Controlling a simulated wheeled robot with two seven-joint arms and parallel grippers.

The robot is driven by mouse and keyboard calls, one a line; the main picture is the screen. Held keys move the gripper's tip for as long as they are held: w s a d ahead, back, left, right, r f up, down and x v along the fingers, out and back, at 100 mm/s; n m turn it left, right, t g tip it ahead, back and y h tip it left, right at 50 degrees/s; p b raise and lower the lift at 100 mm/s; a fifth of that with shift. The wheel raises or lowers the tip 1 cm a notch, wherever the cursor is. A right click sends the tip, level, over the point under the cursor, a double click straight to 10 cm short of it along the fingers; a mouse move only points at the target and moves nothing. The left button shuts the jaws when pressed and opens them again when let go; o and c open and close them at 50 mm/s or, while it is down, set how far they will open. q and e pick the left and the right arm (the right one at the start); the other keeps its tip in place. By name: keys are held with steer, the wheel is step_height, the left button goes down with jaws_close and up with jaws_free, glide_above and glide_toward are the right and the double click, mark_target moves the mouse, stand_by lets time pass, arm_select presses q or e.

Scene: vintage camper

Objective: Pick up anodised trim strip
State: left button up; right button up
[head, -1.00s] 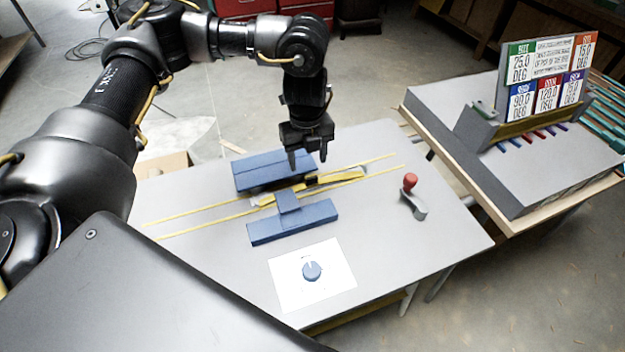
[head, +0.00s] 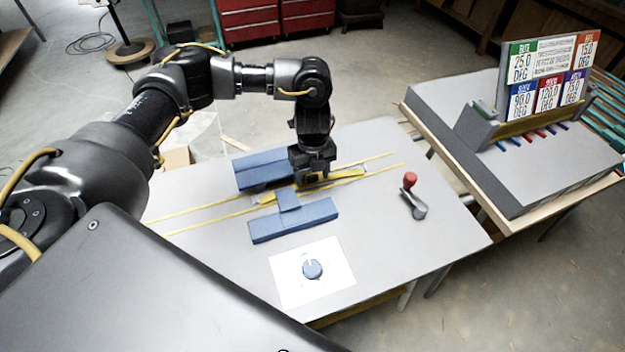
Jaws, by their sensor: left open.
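A gold strip (head: 346,175), which looks like the anodised trim strip, lies along the middle of the grey table between two blue blocks. Its middle part is hidden by my gripper. My left gripper (head: 313,182) points down over the strip, its fingertips at about strip height. The jaws are open; whether the fingers straddle or touch the strip is too small to tell. My right gripper is out of view.
A blue block (head: 262,170) lies behind the strip and a blue T-shaped fixture (head: 295,221) in front. A red-knobbed lever (head: 412,195) stands right. A white card with a blue dial (head: 312,269) lies near the front edge. A sign board (head: 545,78) stands on the right bench.

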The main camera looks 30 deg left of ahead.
arm_select(q)
steer(key=shift+s, duration=0.1)
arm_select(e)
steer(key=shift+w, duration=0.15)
arm_select(q)
steer(key=shift+c, duration=1.1)
steer(key=c, duration=0.9)
steer(key=shift+c, duration=0.2)
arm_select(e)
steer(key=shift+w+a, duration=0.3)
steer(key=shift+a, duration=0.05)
arm_select(q)
steer(key=shift+r, duration=0.1)
